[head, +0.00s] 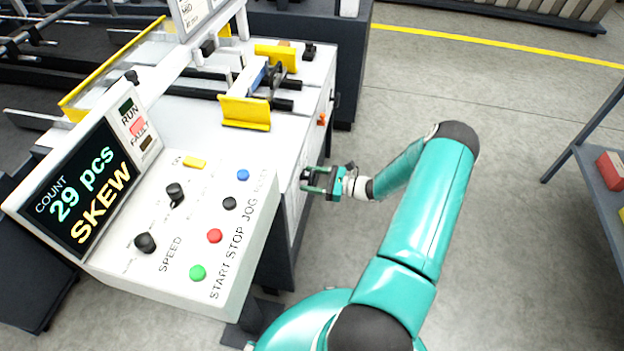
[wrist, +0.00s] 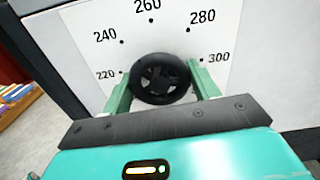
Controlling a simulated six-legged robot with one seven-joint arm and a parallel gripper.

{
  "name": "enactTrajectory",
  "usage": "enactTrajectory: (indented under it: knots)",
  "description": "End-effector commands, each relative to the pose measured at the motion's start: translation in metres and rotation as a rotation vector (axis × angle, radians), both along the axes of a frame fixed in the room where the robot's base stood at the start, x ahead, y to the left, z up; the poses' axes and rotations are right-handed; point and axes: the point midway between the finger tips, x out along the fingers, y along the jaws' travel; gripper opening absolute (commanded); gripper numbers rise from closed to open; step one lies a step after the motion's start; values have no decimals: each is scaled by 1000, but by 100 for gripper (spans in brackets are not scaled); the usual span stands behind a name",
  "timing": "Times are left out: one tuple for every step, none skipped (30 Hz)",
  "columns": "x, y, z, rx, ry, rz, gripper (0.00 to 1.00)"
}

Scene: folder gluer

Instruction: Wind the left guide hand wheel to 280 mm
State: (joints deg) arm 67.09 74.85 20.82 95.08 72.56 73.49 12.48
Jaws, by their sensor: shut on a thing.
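In the wrist view the black hand wheel (wrist: 161,79) sits on a white dial plate (wrist: 178,14) marked 220, 240, 260, 280 and 300, with a dot by each number. My gripper (head: 309,181) is at the side face of the machine in the head view. Its two green fingers stand on the left and right of the wheel's rim in the wrist view, shut on it. I cannot make out a pointer on the wheel, so its setting is unclear. The wheel is mostly hidden by my gripper in the head view.
The control panel (head: 190,223) has coloured buttons and knobs. Its screen (head: 80,187) reads COUNT 29 pcs, SKEW; a red FAULT lamp (head: 138,128) is beside it. Yellow guides (head: 246,112) are on the machine top. A shelf (head: 598,165) stands at right; the floor between is clear.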

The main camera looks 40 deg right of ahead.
Motion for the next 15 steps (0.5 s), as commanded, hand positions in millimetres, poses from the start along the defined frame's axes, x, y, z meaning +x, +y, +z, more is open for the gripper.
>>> enactTrajectory:
  knots:
    - [0, 0, 0, -32, -30, 0, 38]
    - [1, 0, 0, -54, -49, 0, 38]
    - [1, 0, 0, -82, -75, 0, 38]
    - [1, 0, 0, -103, -93, 1, 38]
    - [1, 0, 0, -125, -113, 0, 38]
    - [1, 0, 0, -153, -138, 0, 38]
    - [1, 0, 0, -174, -156, 0, 38]
    - [1, 0, 0, -195, -175, 0, 38]
    - [1, 0, 0, -223, -200, -1, 38]
    - [1, 0, 0, -244, -219, -1, 38]
    - [1, 0, 0, -266, -238, -1, 38]
    - [1, 0, 0, -294, -264, -1, 38]
    - [1, 0, 0, -316, -283, -1, 38]
    - [1, 0, 0, -337, -302, -1, 38]
    - [1, 0, 0, -365, -327, 0, 38]
